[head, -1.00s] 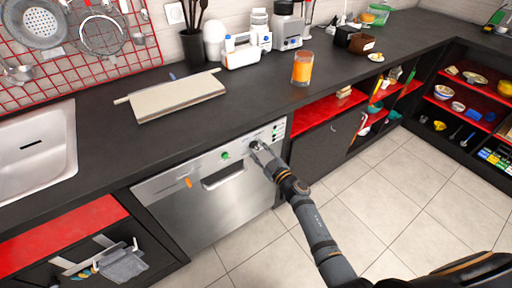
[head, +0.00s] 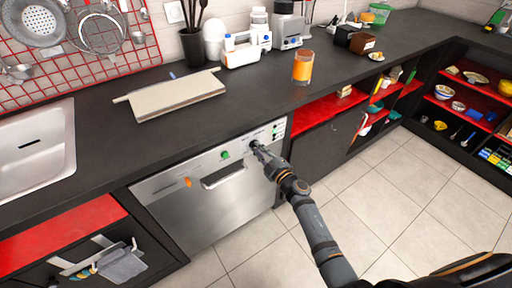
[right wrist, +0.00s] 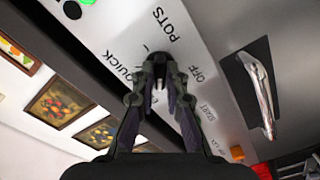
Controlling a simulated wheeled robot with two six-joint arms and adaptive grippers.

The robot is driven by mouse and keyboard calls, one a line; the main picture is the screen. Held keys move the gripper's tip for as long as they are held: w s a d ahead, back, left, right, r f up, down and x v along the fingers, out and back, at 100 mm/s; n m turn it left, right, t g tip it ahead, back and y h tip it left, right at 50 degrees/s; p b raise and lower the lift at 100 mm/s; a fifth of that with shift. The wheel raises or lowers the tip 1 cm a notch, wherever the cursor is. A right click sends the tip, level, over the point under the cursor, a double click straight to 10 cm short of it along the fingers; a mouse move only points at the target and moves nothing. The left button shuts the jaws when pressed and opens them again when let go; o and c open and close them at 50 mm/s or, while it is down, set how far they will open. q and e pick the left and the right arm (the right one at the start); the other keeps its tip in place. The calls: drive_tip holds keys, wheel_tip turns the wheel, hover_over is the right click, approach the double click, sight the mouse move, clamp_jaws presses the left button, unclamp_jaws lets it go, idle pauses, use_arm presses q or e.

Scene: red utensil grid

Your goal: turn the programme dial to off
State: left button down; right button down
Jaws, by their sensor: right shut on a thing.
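The programme dial (head: 253,143) is a small dark knob on the silver control panel of the dishwasher (head: 205,205), under the counter. My right gripper (head: 257,147) is at the dial with its fingers shut on it. In the right wrist view the fingertips (right wrist: 159,66) close around the dial (right wrist: 158,57), which they mostly hide. The labels POTS, QUICK, OFF and START show around it on the panel. The dial's pointer is hidden, so I cannot tell its setting. My left gripper is not in view.
A green button (head: 225,155) and the dishwasher handle (head: 223,175) are left of the dial. An orange tag-like piece (head: 188,182) is further left. A glass of orange drink (head: 302,68) stands on the counter above. The tiled floor in front is clear.

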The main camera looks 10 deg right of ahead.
drive_tip(key=shift+n+b, duration=0.45)
drive_tip(key=shift+n, duration=1.85)
drive_tip(key=shift+f+n+b, duration=0.15)
drive_tip(key=shift+n+b, duration=0.25)
drive_tip(key=shift+n, duration=0.8)
drive_tip(key=c, duration=1.2)
unclamp_jaws()
drive_tip(key=shift+s, duration=0.1)
